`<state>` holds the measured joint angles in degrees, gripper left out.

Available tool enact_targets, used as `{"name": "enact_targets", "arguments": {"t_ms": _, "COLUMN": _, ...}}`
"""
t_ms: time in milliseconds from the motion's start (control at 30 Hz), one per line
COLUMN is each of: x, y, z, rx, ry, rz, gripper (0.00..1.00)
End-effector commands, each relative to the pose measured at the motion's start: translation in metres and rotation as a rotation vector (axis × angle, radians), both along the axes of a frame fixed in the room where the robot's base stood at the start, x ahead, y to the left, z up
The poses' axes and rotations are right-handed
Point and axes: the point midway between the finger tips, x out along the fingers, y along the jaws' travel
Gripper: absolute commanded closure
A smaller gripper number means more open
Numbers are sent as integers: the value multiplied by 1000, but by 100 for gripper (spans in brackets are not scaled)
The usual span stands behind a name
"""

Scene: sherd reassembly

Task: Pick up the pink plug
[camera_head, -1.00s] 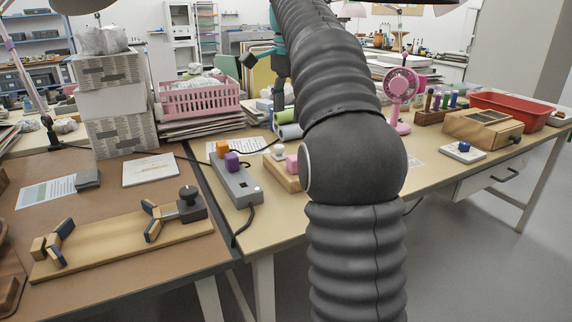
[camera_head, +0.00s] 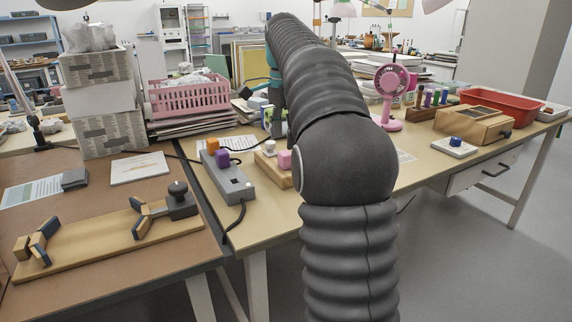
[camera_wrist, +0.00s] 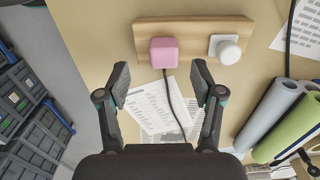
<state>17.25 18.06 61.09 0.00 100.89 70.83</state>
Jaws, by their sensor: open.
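The pink plug (camera_wrist: 164,52) is a rounded cube on a wooden board (camera_wrist: 198,28) in the wrist view, with a dark cord trailing from it. A white round knob (camera_wrist: 228,50) on a white base sits beside it on the same board. My gripper (camera_wrist: 160,80) is open and empty, its two fingers apart, with the plug ahead of the gap between them. In the head view the pink plug (camera_head: 285,159) shows just left of my arm, with the white knob (camera_head: 269,146) behind it.
A grey power strip (camera_head: 229,178) with orange and purple plugs lies to the left. A pink fan (camera_head: 391,95) stands to the right. In the wrist view, printed sheets (camera_wrist: 165,110) and grey and green rolls (camera_wrist: 270,112) lie near my fingers.

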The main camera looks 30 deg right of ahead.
Motion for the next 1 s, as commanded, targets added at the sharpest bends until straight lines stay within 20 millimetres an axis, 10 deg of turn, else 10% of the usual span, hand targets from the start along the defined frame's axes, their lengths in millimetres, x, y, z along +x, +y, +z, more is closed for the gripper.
{"name": "enact_targets", "arguments": {"t_ms": 733, "x": 5, "y": -5, "z": -52, "rx": 0, "ry": -1, "rz": 1, "gripper": 33}}
{"name": "enact_targets", "arguments": {"t_ms": 1000, "x": 5, "y": -5, "z": -52, "rx": 0, "ry": -1, "rz": 1, "gripper": 96}}
